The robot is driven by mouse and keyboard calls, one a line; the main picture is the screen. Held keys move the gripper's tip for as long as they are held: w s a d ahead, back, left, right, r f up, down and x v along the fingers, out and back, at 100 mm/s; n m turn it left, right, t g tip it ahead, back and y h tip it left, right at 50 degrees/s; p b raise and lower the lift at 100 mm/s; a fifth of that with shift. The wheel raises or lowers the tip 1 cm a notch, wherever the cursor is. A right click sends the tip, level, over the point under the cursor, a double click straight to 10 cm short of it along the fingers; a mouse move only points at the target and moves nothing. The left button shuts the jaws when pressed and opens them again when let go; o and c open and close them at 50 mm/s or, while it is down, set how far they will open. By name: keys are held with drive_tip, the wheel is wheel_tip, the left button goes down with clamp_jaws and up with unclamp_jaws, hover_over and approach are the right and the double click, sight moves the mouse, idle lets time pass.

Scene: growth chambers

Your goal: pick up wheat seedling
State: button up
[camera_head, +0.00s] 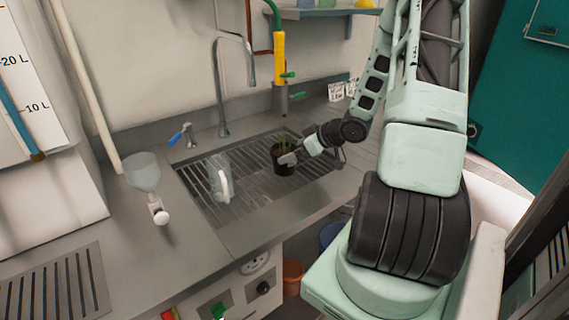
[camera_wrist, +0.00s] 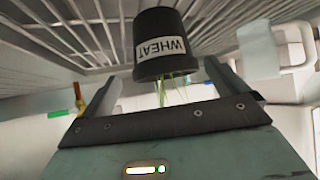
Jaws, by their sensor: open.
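The wheat seedling is a black pot (camera_head: 281,168) with green shoots, standing on the slatted sink rack. In the wrist view, which looks upside down, the pot (camera_wrist: 166,50) carries a white label reading WHEAT, and thin green shoots (camera_wrist: 172,90) show at its rim. My gripper (camera_head: 291,157) reaches in from the right and is at the pot in the head view. In the wrist view its two fingers (camera_wrist: 162,92) are spread apart with a gap between them, the pot in line with that gap. Whether a finger touches the pot cannot be told.
The slatted rack (camera_head: 235,207) also holds a clear jug (camera_head: 214,178) left of the pot. A tall faucet (camera_head: 220,85) and a yellow-and-green hose fitting (camera_head: 280,60) stand behind. The rack's front is clear.

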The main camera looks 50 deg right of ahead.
sight(286, 170)
drive_tip(key=x, duration=0.4)
drive_tip(key=shift+s+a+f, duration=0.2)
drive_tip(key=shift+a+f, duration=0.05)
drive_tip(key=shift+f, duration=0.15)
drive_tip(key=shift+w+f, duration=0.35)
drive_tip(key=shift+w, duration=0.1)
drive_tip(key=c, duration=1.2)
